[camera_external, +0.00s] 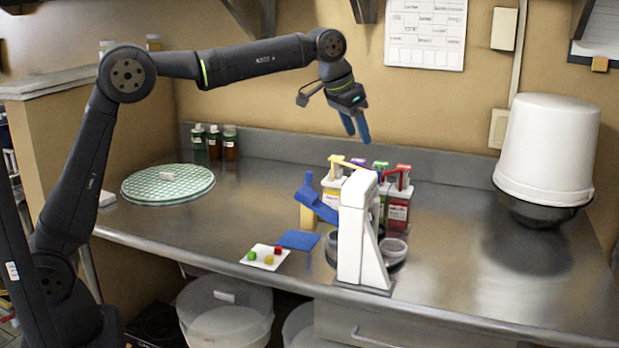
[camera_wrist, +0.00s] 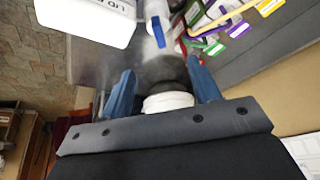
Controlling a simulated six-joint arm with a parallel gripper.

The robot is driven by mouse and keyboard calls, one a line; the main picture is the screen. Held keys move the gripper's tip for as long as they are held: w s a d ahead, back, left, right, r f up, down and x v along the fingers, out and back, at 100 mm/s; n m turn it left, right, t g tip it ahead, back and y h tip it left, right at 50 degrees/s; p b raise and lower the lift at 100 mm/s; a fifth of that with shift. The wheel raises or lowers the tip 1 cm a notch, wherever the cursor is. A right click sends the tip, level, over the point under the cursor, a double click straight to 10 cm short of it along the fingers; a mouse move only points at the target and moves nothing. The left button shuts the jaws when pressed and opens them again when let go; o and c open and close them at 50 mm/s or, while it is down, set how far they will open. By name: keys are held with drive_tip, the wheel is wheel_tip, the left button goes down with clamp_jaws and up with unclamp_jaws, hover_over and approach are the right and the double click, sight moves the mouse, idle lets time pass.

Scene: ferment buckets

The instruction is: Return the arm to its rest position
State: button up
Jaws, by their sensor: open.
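My gripper (camera_external: 356,126) is raised well above the back of the steel counter, in front of the wall. Its two blue fingers point down and hold nothing that I can make out. In the wrist view my gripper (camera_wrist: 160,95) shows its blue fingers apart. A white round thing (camera_wrist: 167,102) shows between them, seemingly in the background. My arm reaches up from the lower left and across the counter in the external view.
A green-patterned disc (camera_external: 168,184) lies left. A white bucket (camera_external: 547,150) stands right. The air around my gripper looks clear.

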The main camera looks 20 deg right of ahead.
drive_tip(key=x, duration=1)
drive_tip(key=shift+f, duration=0.35)
drive_tip(key=shift+d+f+n, duration=0.2)
drive_tip(key=shift+n, duration=0.1)
drive_tip(key=n+t, duration=0.2)
drive_tip(key=n, duration=0.2)
drive_tip(key=shift+s+n, duration=0.15)
drive_tip(key=shift+n, duration=0.15)
drive_tip(key=n+t+y, duration=0.1)
drive_tip(key=n, duration=0.3)
drive_tip(key=shift+y, duration=0.3)
drive_tip(key=n+t+y, duration=0.1)
drive_tip(key=n, duration=0.3)
drive_tip(key=shift+d, duration=0.15)
drive_tip(key=n+y, duration=0.1)
drive_tip(key=n, duration=0.1)
drive_tip(key=n+y, duration=0.1)
drive_tip(key=n, duration=0.1)
drive_tip(key=shift+n+t, duration=0.3)
